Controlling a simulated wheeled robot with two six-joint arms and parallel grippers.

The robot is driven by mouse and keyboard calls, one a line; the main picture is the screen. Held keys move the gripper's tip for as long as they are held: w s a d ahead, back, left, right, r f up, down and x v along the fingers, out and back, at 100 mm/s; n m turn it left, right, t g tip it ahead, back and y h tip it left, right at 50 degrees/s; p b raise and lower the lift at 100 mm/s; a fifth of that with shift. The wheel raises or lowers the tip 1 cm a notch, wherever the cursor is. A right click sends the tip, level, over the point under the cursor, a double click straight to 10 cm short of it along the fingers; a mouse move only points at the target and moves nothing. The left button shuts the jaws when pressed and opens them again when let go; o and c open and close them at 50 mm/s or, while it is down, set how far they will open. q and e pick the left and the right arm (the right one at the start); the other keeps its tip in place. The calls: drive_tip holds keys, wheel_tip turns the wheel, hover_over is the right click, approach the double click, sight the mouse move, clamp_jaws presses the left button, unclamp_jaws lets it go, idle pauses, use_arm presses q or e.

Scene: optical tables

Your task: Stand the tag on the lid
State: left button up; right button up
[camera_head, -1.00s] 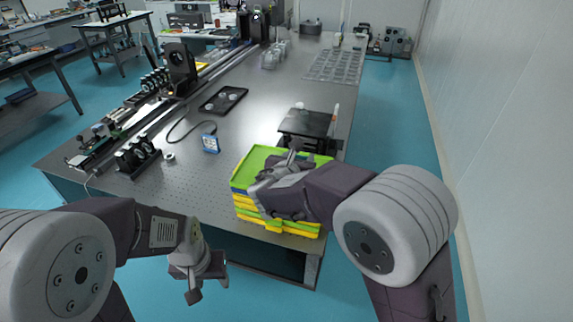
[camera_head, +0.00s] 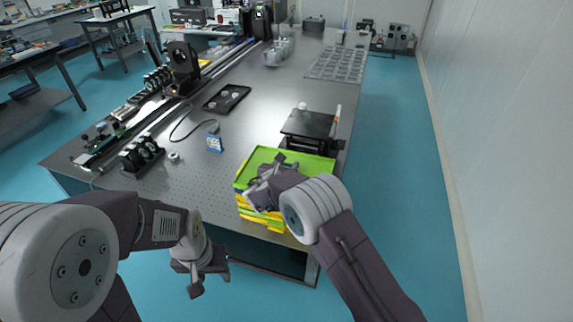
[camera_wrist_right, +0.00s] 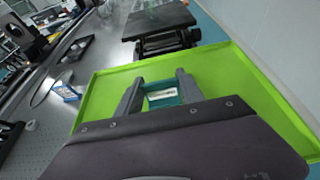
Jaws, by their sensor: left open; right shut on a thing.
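My right gripper (camera_head: 270,172) is over the green lid-like top (camera_head: 315,163) of a yellow and green stack at the table's near corner. In the right wrist view the gripper (camera_wrist_right: 160,88) is shut on a small teal piece with a pale label, apparently the tag (camera_wrist_right: 163,96). The green top (camera_wrist_right: 232,75) has a raised rim and lies beneath and around the fingers. I cannot tell whether the tag touches it. My left gripper (camera_head: 210,274) is open and empty, hanging off the table's front edge.
A black raised platform (camera_head: 309,124) stands just behind the stack. A small blue and white block (camera_head: 214,144) stands on the table to the left, with a black tray (camera_head: 226,98) farther back. Optical rails and mounts (camera_head: 142,153) line the left side.

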drive_tip(key=shift+s, duration=0.15)
drive_tip(key=shift+f, duration=0.1)
drive_tip(key=o, duration=1.2)
drive_tip(key=shift+o, duration=0.5)
drive_tip(key=shift+s+a+r, duration=0.1)
drive_tip(key=shift+s+r, duration=0.05)
drive_tip(key=shift+r, duration=0.15)
drive_tip(key=b+v, duration=0.1)
drive_tip(key=v, duration=0.9)
drive_tip(key=shift+s+a+b, duration=0.15)
drive_tip(key=shift+s+b, duration=0.15)
drive_tip(key=shift+s, duration=0.05)
drive_tip(key=shift+s+r, duration=0.25)
drive_tip(key=shift+s, duration=0.15)
